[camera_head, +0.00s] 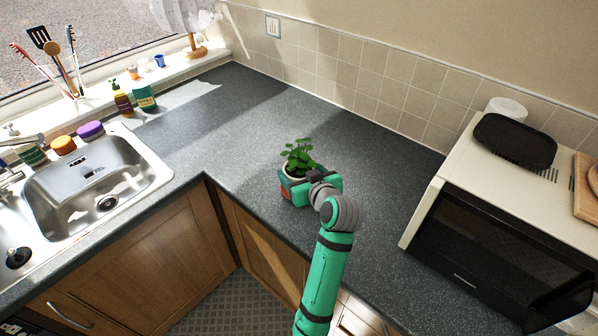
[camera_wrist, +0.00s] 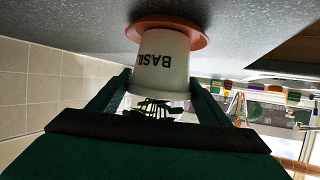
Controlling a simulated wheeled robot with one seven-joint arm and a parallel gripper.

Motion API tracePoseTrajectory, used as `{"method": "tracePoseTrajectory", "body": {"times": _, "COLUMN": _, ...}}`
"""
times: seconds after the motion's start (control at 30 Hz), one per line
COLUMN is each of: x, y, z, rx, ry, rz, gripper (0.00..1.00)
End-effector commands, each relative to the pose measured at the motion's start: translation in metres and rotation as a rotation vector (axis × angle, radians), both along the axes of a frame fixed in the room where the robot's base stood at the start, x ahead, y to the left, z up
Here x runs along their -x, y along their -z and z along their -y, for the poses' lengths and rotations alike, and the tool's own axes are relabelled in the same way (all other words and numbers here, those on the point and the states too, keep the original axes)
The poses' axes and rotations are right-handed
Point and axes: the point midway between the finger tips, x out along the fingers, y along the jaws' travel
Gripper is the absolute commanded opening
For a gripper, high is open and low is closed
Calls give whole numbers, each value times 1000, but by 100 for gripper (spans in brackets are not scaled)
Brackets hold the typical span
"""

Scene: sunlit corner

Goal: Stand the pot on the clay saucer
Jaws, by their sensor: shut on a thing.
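The pot (camera_wrist: 160,68) is cream, marked BASIL, with a green leafy plant (camera_head: 299,156) growing from it. It appears upside down in the wrist view. In the head view, only part of its pale rim (camera_head: 289,174) shows. The orange-brown clay saucer (camera_wrist: 198,36) lies on the worktop at the pot's base, and a bit of it shows in the head view (camera_head: 286,194). The pot looks upright and over the saucer; I cannot tell whether its base touches it. My gripper (camera_wrist: 158,88) is shut on the pot, one finger on each side.
The grey worktop (camera_head: 240,125) is clear behind and left of the pot. A sink (camera_head: 95,180) is at the left. A microwave (camera_head: 490,240) with a black tray (camera_head: 515,141) on top stands at the right. The worktop's front edge runs close by the pot.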

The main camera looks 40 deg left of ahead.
Motion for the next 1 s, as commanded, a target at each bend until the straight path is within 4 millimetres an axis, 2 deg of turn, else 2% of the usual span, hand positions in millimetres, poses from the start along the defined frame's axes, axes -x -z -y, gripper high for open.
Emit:
{"method": "tracePoseTrajectory", "body": {"times": 0.13, "x": 0, "y": 2, "z": -1, "rx": -1, "ry": -1, "rz": 1, "gripper": 38}}
{"method": "tracePoseTrajectory", "body": {"times": 0.17, "x": 1, "y": 3, "z": -1, "rx": 0, "ry": -2, "rz": -1, "gripper": 73}}
{"method": "tracePoseTrajectory", "body": {"times": 0.23, "x": 1, "y": 2, "z": -1, "rx": 0, "ry": -2, "rz": 0, "gripper": 90}}
{"method": "tracePoseTrajectory", "body": {"times": 0.67, "x": 4, "y": -3, "z": 1, "rx": 0, "ry": -5, "rz": 2, "gripper": 90}}
{"method": "tracePoseTrajectory", "body": {"times": 0.77, "x": 11, "y": -8, "z": 12, "rx": 0, "ry": -5, "rz": 2, "gripper": 90}}
{"method": "tracePoseTrajectory", "body": {"times": 1.0, "x": 32, "y": -27, "z": 53, "rx": -1, "ry": 1, "rz": 2, "gripper": 90}}
